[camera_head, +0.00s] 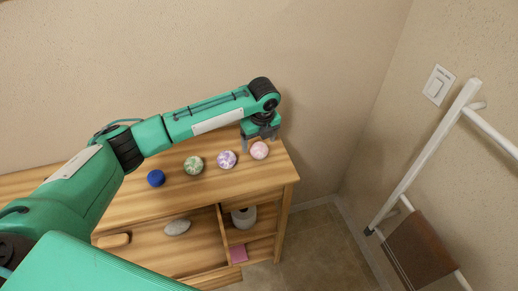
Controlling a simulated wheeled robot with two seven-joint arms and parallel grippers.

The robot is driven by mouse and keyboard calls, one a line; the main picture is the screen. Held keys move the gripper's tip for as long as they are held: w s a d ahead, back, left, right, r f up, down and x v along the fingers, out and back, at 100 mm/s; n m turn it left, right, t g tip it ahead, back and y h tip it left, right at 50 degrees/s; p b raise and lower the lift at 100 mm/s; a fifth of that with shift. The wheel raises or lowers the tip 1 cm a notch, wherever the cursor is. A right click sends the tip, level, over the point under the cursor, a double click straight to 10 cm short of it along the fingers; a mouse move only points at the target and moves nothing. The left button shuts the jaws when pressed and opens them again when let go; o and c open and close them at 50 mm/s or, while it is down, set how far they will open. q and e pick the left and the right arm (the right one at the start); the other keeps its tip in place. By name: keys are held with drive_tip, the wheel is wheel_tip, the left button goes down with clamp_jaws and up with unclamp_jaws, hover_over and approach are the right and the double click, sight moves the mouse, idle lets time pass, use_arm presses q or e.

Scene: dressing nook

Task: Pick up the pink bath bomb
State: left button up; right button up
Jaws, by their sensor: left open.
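The pink bath bomb (259,150) is a pale pink ball on the wooden dresser top (230,182), near its right end. My left gripper (260,140) is open and points down, right at the back of the pink ball. Its fingers show just behind and beside the ball; I cannot tell whether they touch it. My right gripper is not in view.
A purple-and-white ball (227,159), a green-and-white ball (194,165) and a small blue object (156,178) stand in a row to the left. Below are shelves with a grey stone-like object (177,227) and a roll (244,217). A white rack (425,160) leans at the right.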

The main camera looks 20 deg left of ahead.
sight(260, 146)
use_arm(q)
drive_tip(key=f+p, duration=0.1)
drive_tip(key=f, duration=0.3)
drive_tip(key=shift+w+p, duration=0.4)
drive_tip(key=shift+w+a+f, duration=0.1)
drive_tip(key=shift+f, duration=0.45)
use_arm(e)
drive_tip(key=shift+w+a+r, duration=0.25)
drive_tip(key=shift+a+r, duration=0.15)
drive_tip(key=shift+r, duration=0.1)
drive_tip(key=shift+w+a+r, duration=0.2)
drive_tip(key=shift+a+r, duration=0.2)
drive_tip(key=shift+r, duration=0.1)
use_arm(q)
drive_tip(key=c, duration=1)
drive_tip(key=shift+c, duration=0.6)
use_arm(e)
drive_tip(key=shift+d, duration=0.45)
use_arm(q)
drive_tip(key=shift+r, duration=0.1)
